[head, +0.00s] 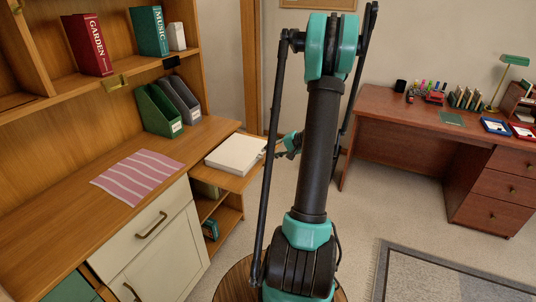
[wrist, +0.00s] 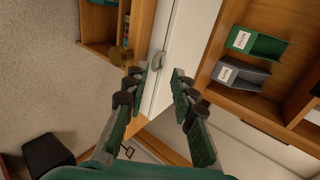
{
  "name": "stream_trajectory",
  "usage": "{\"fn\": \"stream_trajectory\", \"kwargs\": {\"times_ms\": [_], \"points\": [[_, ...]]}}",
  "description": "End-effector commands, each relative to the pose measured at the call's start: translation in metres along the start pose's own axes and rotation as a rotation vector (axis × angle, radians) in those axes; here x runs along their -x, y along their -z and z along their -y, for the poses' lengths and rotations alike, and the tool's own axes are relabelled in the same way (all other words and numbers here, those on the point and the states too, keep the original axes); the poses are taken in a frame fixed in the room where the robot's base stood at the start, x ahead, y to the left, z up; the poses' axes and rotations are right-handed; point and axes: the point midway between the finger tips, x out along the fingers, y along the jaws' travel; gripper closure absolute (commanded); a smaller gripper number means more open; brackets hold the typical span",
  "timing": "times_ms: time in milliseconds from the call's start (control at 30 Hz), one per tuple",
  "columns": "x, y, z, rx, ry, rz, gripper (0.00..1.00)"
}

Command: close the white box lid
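The white box (head: 236,155) sits on the wooden ledge at the right end of the counter, its broad white top facing up. Its top looks flat and down; I cannot tell whether a small gap is left under the lid. In the wrist view the white box (wrist: 186,42) runs up from between my fingers, with a grey handle (wrist: 157,60) on its near edge. My gripper (head: 290,144) is beside the box's right end in the head view. In the wrist view my gripper (wrist: 160,88) is open, its fingers apart with nothing between them.
Green (head: 158,110) and grey (head: 180,101) file holders stand behind the box. A pink striped cloth (head: 138,176) lies on the counter to the left. Open shelves are below the ledge.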

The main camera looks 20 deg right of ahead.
Motion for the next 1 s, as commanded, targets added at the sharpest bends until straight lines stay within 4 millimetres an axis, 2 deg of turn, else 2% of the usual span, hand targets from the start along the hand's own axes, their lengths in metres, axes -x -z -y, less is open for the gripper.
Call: {"fn": "stream_trajectory", "kwargs": {"times_ms": [300, 500, 700, 1000], "points": [[0.064, 0.000, 0.000, -0.003, 0.000, -0.003, 0.74], [0.094, 0.000, -0.001, -0.002, 0.000, -0.002, 0.74], [0.106, -0.001, -0.001, 0.000, 0.000, -0.001, 0.74], [0.107, -0.001, 0.000, 0.000, 0.000, 0.000, 0.74]]}}
